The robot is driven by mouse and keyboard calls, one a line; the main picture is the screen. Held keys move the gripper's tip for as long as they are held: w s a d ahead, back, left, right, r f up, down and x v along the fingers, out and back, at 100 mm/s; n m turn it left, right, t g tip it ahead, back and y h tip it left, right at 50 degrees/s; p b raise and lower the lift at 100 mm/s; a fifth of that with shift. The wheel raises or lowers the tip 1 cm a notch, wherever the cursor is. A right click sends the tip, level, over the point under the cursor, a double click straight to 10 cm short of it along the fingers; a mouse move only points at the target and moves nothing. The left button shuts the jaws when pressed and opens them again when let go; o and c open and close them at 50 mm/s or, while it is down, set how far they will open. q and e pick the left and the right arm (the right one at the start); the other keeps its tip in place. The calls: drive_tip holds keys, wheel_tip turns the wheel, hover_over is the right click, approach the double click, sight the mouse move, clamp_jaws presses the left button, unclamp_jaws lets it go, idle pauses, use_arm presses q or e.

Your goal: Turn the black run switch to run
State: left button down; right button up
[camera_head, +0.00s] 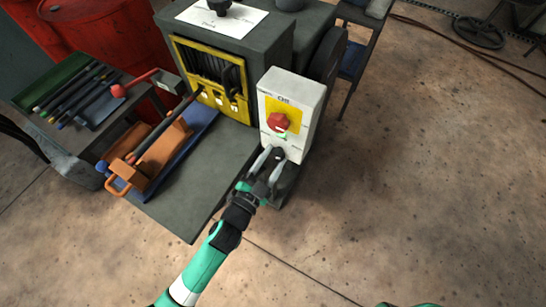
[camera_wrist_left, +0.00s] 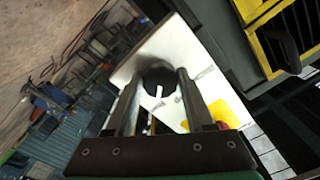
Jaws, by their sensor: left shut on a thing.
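The black run switch (camera_head: 278,153) is a round dark knob low on the front of a white control box (camera_head: 306,100). In the left wrist view the black run switch (camera_wrist_left: 157,76) shows a white pointer line and sits between the two fingers. My left gripper (camera_head: 267,158) is shut on the knob, one finger on each side; it also shows in the left wrist view (camera_wrist_left: 156,95). The printed labels around the knob are too small to read. My right gripper is not in view.
A red knob (camera_head: 278,122) on a yellow plate (camera_head: 290,109) sits just above the switch. A grey machine with a yellow-framed opening (camera_head: 205,93) stands to the left. An orange tool holder (camera_head: 158,155) lies on the bench. The floor to the right is open.

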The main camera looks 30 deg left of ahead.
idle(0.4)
use_arm(q)
drive_tip(key=shift+c, duration=1.3)
unclamp_jaws()
drive_tip(key=shift+s, duration=0.15)
drive_tip(key=s+b, duration=0.1)
drive_tip(key=s, duration=1)
drive_tip(key=shift+s+a+b, duration=0.15)
drive_tip(key=shift+a+b, duration=0.2)
